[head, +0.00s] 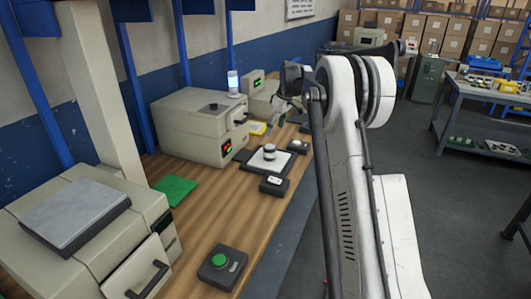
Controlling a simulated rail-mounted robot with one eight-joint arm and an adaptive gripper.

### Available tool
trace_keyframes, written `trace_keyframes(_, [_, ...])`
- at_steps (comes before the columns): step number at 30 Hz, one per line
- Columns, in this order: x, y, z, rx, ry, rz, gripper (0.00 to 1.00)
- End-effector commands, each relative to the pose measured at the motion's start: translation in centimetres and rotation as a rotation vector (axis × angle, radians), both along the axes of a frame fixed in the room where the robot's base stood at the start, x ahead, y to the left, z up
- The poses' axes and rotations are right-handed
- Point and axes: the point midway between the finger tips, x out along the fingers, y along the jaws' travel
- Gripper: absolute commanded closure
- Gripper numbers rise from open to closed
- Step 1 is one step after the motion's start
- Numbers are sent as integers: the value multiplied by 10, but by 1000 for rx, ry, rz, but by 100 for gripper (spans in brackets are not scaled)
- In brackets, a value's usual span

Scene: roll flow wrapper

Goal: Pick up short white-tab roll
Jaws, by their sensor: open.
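A small short roll (269,152), dark around its side with a pale top, stands upright on a white pad with a dark border (285,161) on the wooden bench. Its tab is too small to make out. My gripper (274,122) is small in the head view, behind and above the roll and apart from it. It is open, and I see nothing between its fingers. Part of it is hidden by my arm.
A beige machine (198,125) stands left of the pad. Small dark control boxes (274,185) sit in front of and beside the pad. A green mat (176,190) and a green-button box (222,266) lie nearer. Bare bench (225,212) lies between them.

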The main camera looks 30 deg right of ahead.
Motion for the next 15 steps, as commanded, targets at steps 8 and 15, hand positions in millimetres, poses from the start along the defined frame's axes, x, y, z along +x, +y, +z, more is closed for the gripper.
trace_keyframes(8, [10,5,-42,0,0,1,35])
trace_keyframes(15, [18,10,-74,0,0,1,35])
